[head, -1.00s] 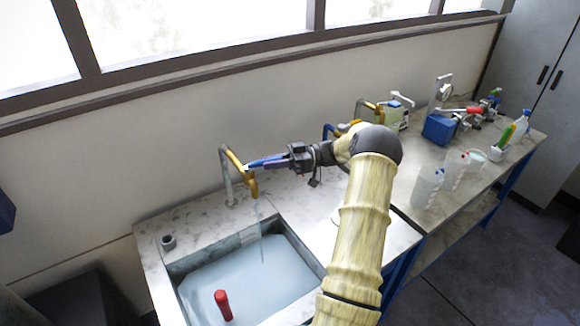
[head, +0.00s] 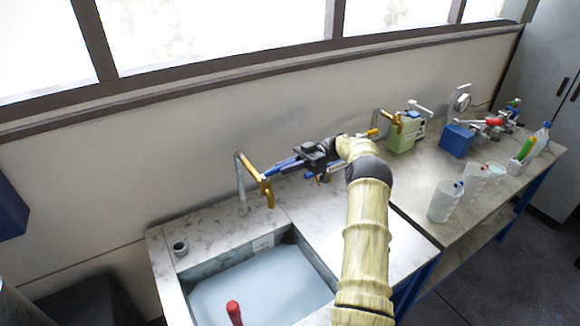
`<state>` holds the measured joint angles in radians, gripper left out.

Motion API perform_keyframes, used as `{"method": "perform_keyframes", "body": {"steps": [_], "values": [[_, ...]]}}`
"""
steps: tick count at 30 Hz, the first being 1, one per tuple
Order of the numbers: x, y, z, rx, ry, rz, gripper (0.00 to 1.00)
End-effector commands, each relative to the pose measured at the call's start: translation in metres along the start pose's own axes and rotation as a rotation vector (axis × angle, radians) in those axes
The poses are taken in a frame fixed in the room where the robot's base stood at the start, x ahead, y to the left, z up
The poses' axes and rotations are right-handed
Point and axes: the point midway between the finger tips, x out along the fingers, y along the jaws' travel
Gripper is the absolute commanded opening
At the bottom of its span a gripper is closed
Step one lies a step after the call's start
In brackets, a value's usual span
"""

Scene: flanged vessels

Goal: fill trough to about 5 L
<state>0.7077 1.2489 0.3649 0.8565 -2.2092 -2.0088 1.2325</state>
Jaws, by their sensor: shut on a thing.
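The trough (head: 205,270) is a grey basin set into the marble-topped bench, holding pale blue water (head: 260,288). A small pale plate, perhaps a scale, is on its back wall (head: 263,243); its marks are too small to read. A tap (head: 259,182) with a grey pipe and a gold spout stands behind the trough, its outlet above the basin. No stream shows under it. My gripper (head: 270,171), with blue fingers, is shut on the tap at its handle from the right. The fingers and spout hide most of the handle.
A red-handled thing (head: 234,312) stands up at the trough's front. The marble right of the trough is clear.

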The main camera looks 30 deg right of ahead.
Motion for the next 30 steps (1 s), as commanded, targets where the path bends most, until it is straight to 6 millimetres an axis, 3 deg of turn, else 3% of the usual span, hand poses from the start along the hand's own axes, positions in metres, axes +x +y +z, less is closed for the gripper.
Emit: {"method": "perform_keyframes", "body": {"steps": [8,9,12,23,30], "values": [[0.000,0.000,-0.003,-0.005,0.000,-0.002,0.00],[0.000,0.000,-0.003,-0.005,0.000,-0.002,0.25],[0.000,0.000,-0.002,-0.004,0.000,-0.001,0.42],[-0.001,-0.001,-0.004,-0.003,0.000,0.001,0.42],[-0.001,-0.006,-0.031,-0.007,-0.001,0.002,0.42]]}}
